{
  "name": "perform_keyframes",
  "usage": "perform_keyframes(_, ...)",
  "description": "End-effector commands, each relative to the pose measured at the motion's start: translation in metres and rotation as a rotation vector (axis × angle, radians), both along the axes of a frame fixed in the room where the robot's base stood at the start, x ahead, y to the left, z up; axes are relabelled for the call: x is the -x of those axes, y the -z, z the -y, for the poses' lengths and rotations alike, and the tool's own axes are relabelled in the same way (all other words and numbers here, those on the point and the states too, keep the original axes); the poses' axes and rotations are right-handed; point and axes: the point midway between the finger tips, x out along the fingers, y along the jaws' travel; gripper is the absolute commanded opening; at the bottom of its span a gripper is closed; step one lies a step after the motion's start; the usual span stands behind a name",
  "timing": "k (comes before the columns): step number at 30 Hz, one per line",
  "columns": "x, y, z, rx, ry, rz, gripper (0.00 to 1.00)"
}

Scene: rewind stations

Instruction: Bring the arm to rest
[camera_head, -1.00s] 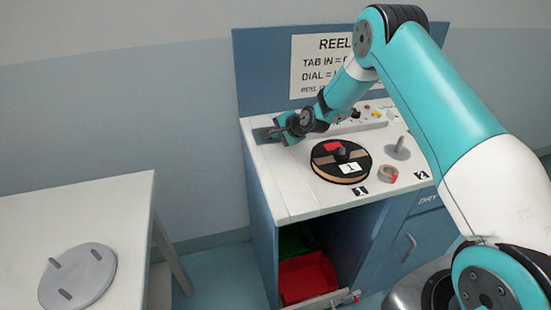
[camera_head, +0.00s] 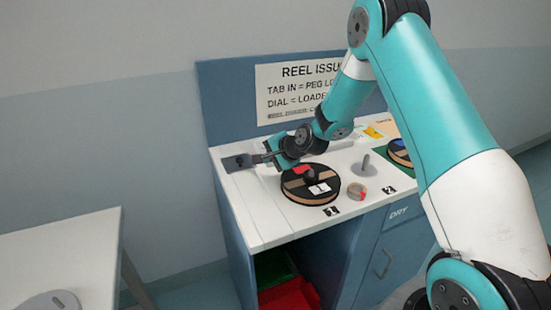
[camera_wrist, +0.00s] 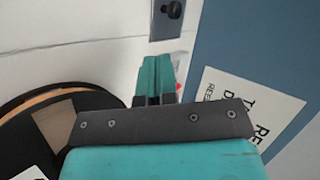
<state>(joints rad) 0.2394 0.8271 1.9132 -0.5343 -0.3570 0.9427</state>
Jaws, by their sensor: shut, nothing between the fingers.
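My gripper (camera_head: 270,156) is over the back left of the white counter (camera_head: 262,222), near a grey plate (camera_head: 238,162) with a dark knob. In the wrist view the two teal fingers (camera_wrist: 158,80) are together with nothing held. The grey plate (camera_wrist: 165,22) shows beyond the fingertips there, apart from them in the picture. My arm is bent and reaches in from the right.
A black-rimmed reel (camera_head: 298,190) sits right of my gripper on the counter. A tape roll (camera_head: 357,191), an upright peg (camera_head: 365,163) and a second reel (camera_head: 400,152) are further right. A signboard (camera_head: 300,90) stands behind. A red bin (camera_head: 290,294) is below. A white table (camera_head: 60,262) is at left.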

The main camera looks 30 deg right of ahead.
Motion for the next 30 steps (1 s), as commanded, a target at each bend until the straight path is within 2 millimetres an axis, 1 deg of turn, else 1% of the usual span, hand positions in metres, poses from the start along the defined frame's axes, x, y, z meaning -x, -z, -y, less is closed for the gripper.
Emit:
perform_keyframes(1, 0.007, -0.004, 0.003, 0.001, 0.002, 0.001, 0.00)
perform_keyframes(3, 0.014, -0.011, 0.007, 0.001, 0.002, 0.000, 0.00)
perform_keyframes(6, 0.021, -0.017, 0.009, 0.000, 0.000, -0.001, 0.00)
perform_keyframes(12, 0.026, -0.021, 0.010, 0.001, -0.003, -0.001, 0.00)
perform_keyframes(14, 0.027, -0.024, 0.006, 0.008, -0.018, -0.002, 0.00)
perform_keyframes(17, 0.038, -0.042, -0.015, 0.053, -0.107, -0.006, 0.00)
perform_keyframes(20, 0.068, -0.073, -0.056, 0.151, -0.298, -0.018, 0.00)
perform_keyframes(21, 0.087, -0.087, -0.075, 0.201, -0.397, -0.021, 0.00)
perform_keyframes(23, 0.121, -0.107, -0.102, 0.280, -0.561, -0.025, 0.00)
perform_keyframes(24, 0.146, -0.119, -0.118, 0.333, -0.671, -0.025, 0.00)
perform_keyframes(26, 0.186, -0.134, -0.137, 0.410, -0.834, -0.024, 0.00)
perform_keyframes(27, 0.213, -0.143, -0.146, 0.459, -0.942, -0.020, 0.00)
perform_keyframes(29, 0.254, -0.154, -0.157, 0.526, -1.096, -0.013, 0.00)
perform_keyframes(30, 0.279, -0.159, -0.160, 0.566, -1.192, -0.008, 0.00)
